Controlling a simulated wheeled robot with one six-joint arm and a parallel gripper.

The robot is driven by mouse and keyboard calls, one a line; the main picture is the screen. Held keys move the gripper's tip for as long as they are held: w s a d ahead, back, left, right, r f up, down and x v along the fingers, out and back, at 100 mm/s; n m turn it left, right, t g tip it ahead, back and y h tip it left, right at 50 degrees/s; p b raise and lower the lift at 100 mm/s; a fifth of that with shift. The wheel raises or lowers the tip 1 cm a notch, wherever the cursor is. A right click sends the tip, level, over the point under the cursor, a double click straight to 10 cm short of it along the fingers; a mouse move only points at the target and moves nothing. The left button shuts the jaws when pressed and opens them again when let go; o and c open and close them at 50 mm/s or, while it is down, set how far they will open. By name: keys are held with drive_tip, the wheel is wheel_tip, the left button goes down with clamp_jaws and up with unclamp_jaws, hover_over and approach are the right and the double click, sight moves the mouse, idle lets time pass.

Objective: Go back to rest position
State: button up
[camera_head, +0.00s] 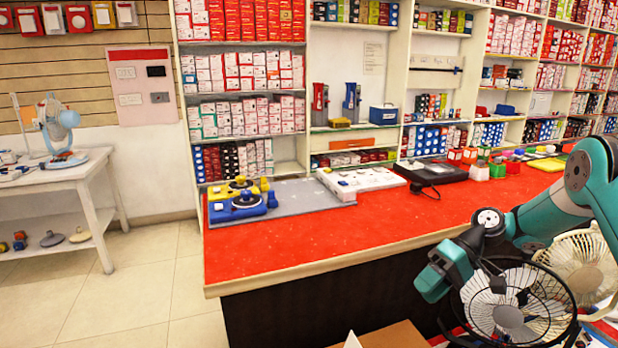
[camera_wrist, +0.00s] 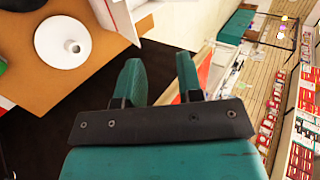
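My gripper (camera_wrist: 157,68) shows in the wrist view with its two teal fingers apart and nothing between them. In the head view my teal arm comes in from the right edge and bends down in front of the counter. Its lower end hangs near the front edge of the red-topped counter (camera_head: 300,240), beside a black-rimmed fan (camera_head: 508,317). My fingertips are not clear in the head view.
A white fan (camera_head: 585,262) stands behind my arm at the right. The counter holds a blue and yellow device (camera_head: 240,204) and a black device (camera_head: 432,171). A white table (camera_head: 85,172) stands at the left, with open tiled floor (camera_head: 130,290) before it.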

drive_tip(key=s+a+r+n+t+h+p, duration=0.1)
drive_tip(key=s+a+r+h, duration=0.1)
drive_tip(key=s+a+r, duration=0.5)
drive_tip(key=s+a+r+h, duration=0.1)
drive_tip(key=s+a+r, duration=0.35)
drive_tip(key=r, duration=0.45)
drive_tip(key=s+r+n+t+h, duration=0.1)
drive_tip(key=s+r+t+h, duration=0.1)
drive_tip(key=s, duration=1.4)
drive_tip(key=shift+d+r+n+t+h+p, duration=0.3)
drive_tip(key=shift+d+r+t+p, duration=0.1)
